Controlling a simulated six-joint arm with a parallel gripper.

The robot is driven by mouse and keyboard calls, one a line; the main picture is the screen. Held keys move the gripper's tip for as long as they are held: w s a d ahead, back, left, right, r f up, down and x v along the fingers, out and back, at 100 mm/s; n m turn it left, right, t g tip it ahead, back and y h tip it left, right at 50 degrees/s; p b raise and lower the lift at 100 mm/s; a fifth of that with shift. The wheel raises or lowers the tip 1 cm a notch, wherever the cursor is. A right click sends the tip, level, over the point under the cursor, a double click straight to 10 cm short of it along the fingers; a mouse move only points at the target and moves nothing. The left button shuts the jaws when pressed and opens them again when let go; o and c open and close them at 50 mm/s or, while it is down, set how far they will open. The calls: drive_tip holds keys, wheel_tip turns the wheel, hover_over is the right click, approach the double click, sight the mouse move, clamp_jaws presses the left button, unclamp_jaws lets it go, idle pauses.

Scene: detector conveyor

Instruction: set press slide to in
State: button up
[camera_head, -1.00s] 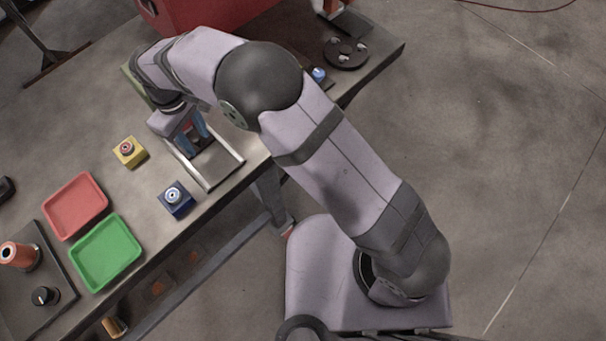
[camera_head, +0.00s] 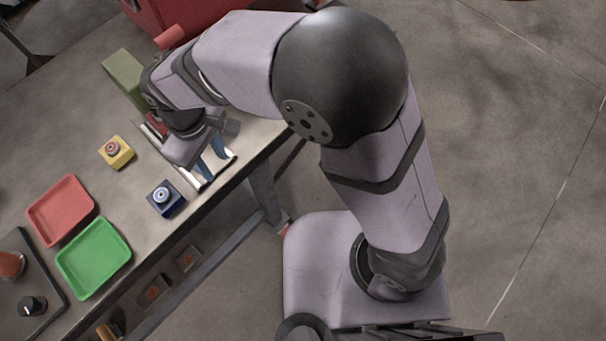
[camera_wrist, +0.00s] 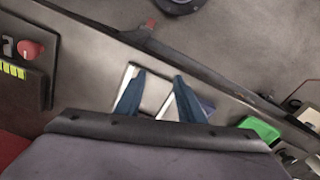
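The press slide, a pale flat frame with rails (camera_head: 187,177), lies at the table's near edge, partly hidden by my arm. Its pale edge also shows in the wrist view (camera_wrist: 128,76). My gripper (camera_head: 211,160) is over the outer end of the frame, near the table edge. In the wrist view its two blue fingers (camera_wrist: 158,82) stand apart on either side of the frame's middle, with nothing visibly held between them. I cannot tell whether the fingertips touch the slide. The inner end of the slide is hidden beneath my wrist.
A blue button box (camera_head: 165,198) and a yellow one (camera_head: 116,152) stand left of the slide. A red tray (camera_head: 61,211) and a green tray (camera_head: 93,258) lie farther left. A green block (camera_head: 124,80) and a red machine (camera_head: 180,14) are behind.

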wheel_tip(320, 180, up, 4)
drive_tip(key=b, duration=0.1)
drive_tip(key=s+d+f+m, duration=0.1)
drive_tip(key=d+f+m, duration=0.1)
drive_tip(key=d, duration=0.7)
drive_tip(key=s+d+f+m, duration=0.2)
drive_tip(key=d+f, duration=0.3)
drive_tip(key=d, duration=0.5)
drive_tip(key=shift+m+g+h+p, duration=0.3)
drive_tip(key=shift+m+g+p, duration=0.1)
drive_tip(key=shift+m, duration=0.4)
drive_tip(key=shift+f, duration=0.1)
drive_tip(key=w+d+r+m, duration=0.2)
drive_tip(key=d+m, duration=0.5)
drive_tip(key=d, duration=0.6)
drive_tip(key=shift+w+d+r+t, duration=0.15)
drive_tip(key=shift+w+d+t, duration=0.15)
drive_tip(key=shift+d+t, duration=0.1)
